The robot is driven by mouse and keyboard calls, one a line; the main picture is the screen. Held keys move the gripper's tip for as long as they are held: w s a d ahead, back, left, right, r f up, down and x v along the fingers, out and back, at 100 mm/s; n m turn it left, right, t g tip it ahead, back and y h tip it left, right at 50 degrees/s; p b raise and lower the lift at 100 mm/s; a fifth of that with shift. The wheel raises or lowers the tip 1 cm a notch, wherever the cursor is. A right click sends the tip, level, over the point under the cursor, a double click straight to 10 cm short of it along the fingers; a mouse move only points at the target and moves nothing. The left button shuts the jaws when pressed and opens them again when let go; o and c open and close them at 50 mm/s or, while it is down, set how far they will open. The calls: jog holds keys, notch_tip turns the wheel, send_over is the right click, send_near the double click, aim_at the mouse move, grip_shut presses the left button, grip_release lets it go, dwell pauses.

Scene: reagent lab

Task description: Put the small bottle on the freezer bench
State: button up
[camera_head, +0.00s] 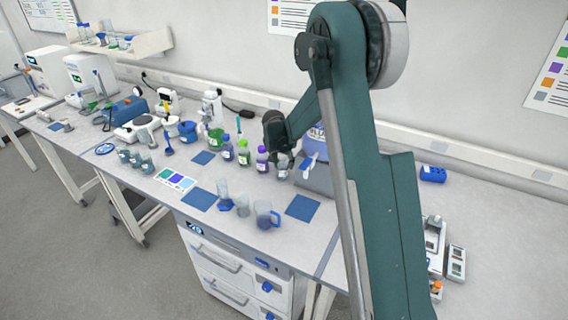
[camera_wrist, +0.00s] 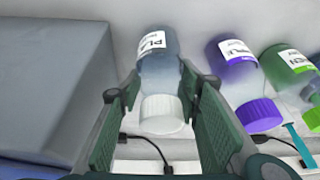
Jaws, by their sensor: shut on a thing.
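A small clear bottle with a white cap and a white label, partly readable as "PLA", is between my fingers in the wrist view (camera_wrist: 160,75). My gripper (camera_wrist: 163,118) is shut on this bottle near its cap end. In the head view the bottle (camera_head: 283,172) shows just below my gripper (camera_head: 281,150), at the bench's back half beside a grey-blue machine. I cannot tell whether its base touches the bench. No bench carries a readable freezer label; a white drawer unit (camera_head: 225,270) stands under the middle bench (camera_head: 165,215).
A purple-capped bottle (camera_wrist: 232,75) and a green-capped bottle (camera_wrist: 292,70) stand close beside. The grey-blue machine (camera_head: 316,178) is close on the other side. Beakers, a blue-handled mug (camera_head: 265,215) and blue mats (camera_head: 304,207) lie in front. Racks (camera_head: 456,262) sit at right.

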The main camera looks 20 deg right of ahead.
aim_at(281, 167)
jog(key=o, duration=1)
jog(key=shift+f, duration=0.1)
jog(key=shift+v, duration=6.15)
jog(key=shift+w+d, duration=0.1)
